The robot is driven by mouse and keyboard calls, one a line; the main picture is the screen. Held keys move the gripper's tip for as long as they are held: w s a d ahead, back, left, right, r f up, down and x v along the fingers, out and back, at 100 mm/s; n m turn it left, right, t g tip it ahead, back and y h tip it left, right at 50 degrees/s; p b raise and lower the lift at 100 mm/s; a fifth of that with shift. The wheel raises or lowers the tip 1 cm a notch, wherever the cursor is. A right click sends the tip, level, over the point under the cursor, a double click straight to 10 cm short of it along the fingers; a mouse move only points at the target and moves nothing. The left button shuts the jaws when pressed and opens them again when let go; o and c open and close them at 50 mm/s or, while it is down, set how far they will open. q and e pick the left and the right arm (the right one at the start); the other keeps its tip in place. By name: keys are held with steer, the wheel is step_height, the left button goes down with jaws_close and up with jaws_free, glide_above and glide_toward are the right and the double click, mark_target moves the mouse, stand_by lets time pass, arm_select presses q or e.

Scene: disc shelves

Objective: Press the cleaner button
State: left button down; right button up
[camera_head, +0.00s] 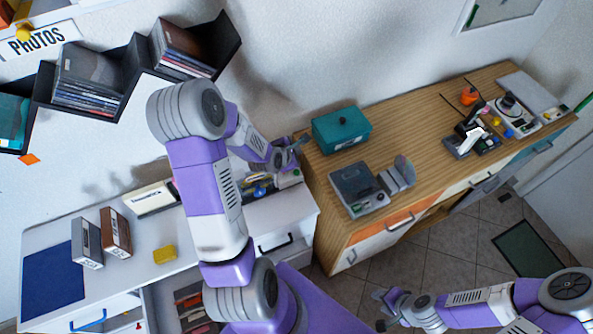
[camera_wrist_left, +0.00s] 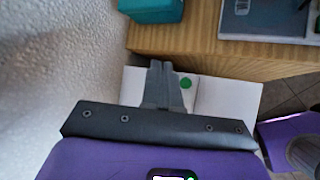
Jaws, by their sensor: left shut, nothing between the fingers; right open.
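A small white device with a green button, which looks like the cleaner (camera_head: 290,180), stands at the right end of the white cabinet top in the head view. In the left wrist view its white top (camera_wrist_left: 212,97) shows with the round green button (camera_wrist_left: 186,83). My left gripper (camera_head: 302,141) is shut and empty above it. In the wrist view the shut fingers (camera_wrist_left: 160,66) lie just left of the button and hide part of the white top. I cannot tell whether they touch it. My right gripper (camera_head: 380,309) is open and empty, low over the floor.
The wooden counter (camera_head: 420,130) stands right beside the white cabinet (camera_head: 60,235). A teal box (camera_head: 341,129) sits near its left end, with a grey device (camera_head: 358,188) in front. A yellow block (camera_head: 164,254) and two upright cases (camera_head: 116,233) stand on the cabinet. Disc shelves (camera_head: 130,75) hang above.

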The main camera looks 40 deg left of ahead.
arm_select(q)
steer(key=shift+f, duration=0.15)
steer(key=b, duration=0.6)
glide_above(296, 174)
step_height(296, 174, down, 8)
steer(key=shift+a+r, duration=0.1)
steer(key=shift+a, duration=0.05)
steer(key=shift+f, duration=0.4)
steer(key=shift+b, duration=0.3)
stand_by(0.9)
steer(key=shift+f+b, duration=0.4)
steer(key=shift+b, duration=0.1)
steer(key=shift+f+b, duration=0.45)
steer(key=shift+b, duration=0.05)
stand_by(0.5)
steer(key=shift+r, duration=0.1)
steer(key=shift+r+p, duration=0.6)
steer(key=shift+r, duration=0.15)
